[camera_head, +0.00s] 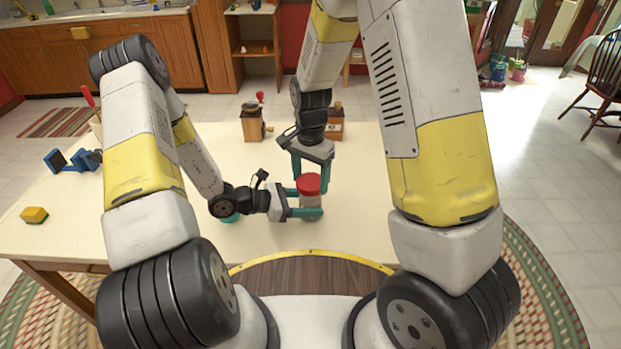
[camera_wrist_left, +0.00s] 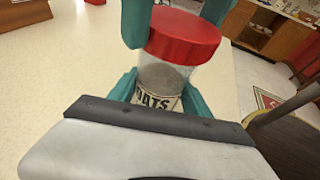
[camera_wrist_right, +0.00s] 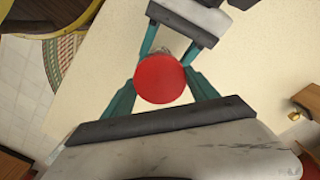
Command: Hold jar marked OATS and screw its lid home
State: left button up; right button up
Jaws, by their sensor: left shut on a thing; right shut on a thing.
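The clear jar (camera_head: 311,201) stands upright on the cream table near its front edge, with a red lid (camera_head: 308,184) on top. In the left wrist view the lid (camera_wrist_left: 184,36) sits on the jar (camera_wrist_left: 162,78), and part of the OATS label (camera_wrist_left: 156,102) shows. My left gripper (camera_head: 314,204) comes from the left and is shut around the jar's body. My right gripper (camera_head: 312,181) reaches down from above and is shut on the lid. In the right wrist view the lid (camera_wrist_right: 160,78) is between its teal fingers. Whether the lid is fully seated cannot be told.
Two wooden boxes, one a grinder with a red knob (camera_head: 252,123), the other (camera_head: 335,124) behind my right wrist, stand farther back. A blue object (camera_head: 70,160) and a yellow block (camera_head: 35,215) lie left. A teal item (camera_head: 231,218) is partly hidden under my left wrist. The table's right side is clear.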

jog(key=o, duration=1.1)
jog(key=shift+c, duration=0.2)
jog(key=n, duration=1.2)
jog(key=shift+n, duration=0.4)
jog(key=shift+c, duration=0.5)
jog(key=c, duration=1)
jog(key=shift+o, duration=0.2)
jog(key=m, duration=0.4)
jog(key=o, duration=1.2)
